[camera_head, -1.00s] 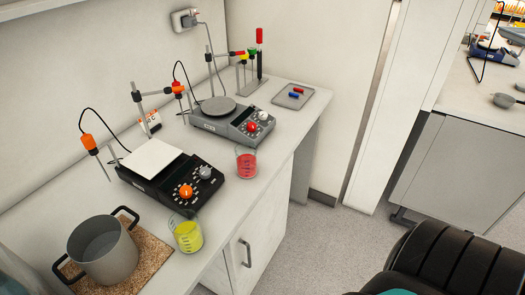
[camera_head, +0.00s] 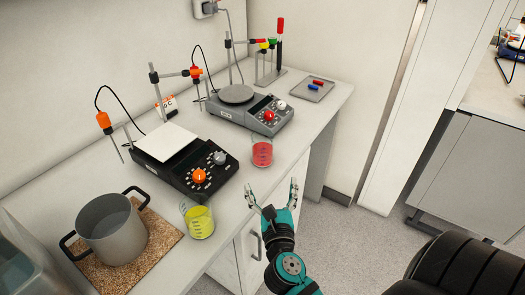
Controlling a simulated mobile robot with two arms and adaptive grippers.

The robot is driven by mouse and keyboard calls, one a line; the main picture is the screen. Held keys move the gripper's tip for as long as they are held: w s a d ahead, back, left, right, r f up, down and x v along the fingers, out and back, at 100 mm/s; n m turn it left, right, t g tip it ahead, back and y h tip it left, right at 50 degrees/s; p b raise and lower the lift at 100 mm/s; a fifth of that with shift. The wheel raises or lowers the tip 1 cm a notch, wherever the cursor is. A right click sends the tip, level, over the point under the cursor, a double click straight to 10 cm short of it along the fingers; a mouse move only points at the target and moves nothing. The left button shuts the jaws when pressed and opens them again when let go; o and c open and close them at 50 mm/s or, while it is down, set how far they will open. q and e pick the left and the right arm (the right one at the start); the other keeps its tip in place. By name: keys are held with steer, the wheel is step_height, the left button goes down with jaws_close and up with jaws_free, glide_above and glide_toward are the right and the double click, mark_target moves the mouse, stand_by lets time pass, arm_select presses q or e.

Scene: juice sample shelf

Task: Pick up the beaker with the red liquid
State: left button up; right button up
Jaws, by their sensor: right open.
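The beaker with the red liquid (camera_head: 262,153) stands upright near the front edge of the counter, in front of the grey hot plate stirrer. My right gripper (camera_head: 272,195) is open and empty, its fingers spread. In the picture it is below the red beaker, by the counter's front edge, and apart from it. My left gripper is out of view.
A beaker with yellow liquid (camera_head: 198,220) stands left of my right gripper. A black stirrer (camera_head: 182,160), a grey stirrer (camera_head: 250,110), a pot (camera_head: 113,230) on a cork mat and a small tray (camera_head: 312,91) share the counter (camera_head: 225,178).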

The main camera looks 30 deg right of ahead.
mark_target(264, 152)
steer(key=p+x, duration=0.2)
steer(key=x, duration=0.9)
steer(key=shift+w+a+r, duration=0.1)
steer(key=shift+w+r, duration=0.05)
steer(key=p+x, duration=0.1)
steer(key=x, duration=0.4)
steer(key=shift+w+r, duration=0.1)
steer(key=shift+w, duration=0.05)
steer(key=shift+w+d, duration=0.3)
steer(key=shift+w, duration=0.1)
steer(key=shift+s, duration=0.1)
steer(key=shift+c, duration=1.2)
steer(key=c, duration=1.1)
steer(key=shift+c, duration=0.7)
steer(key=shift+r, duration=0.15)
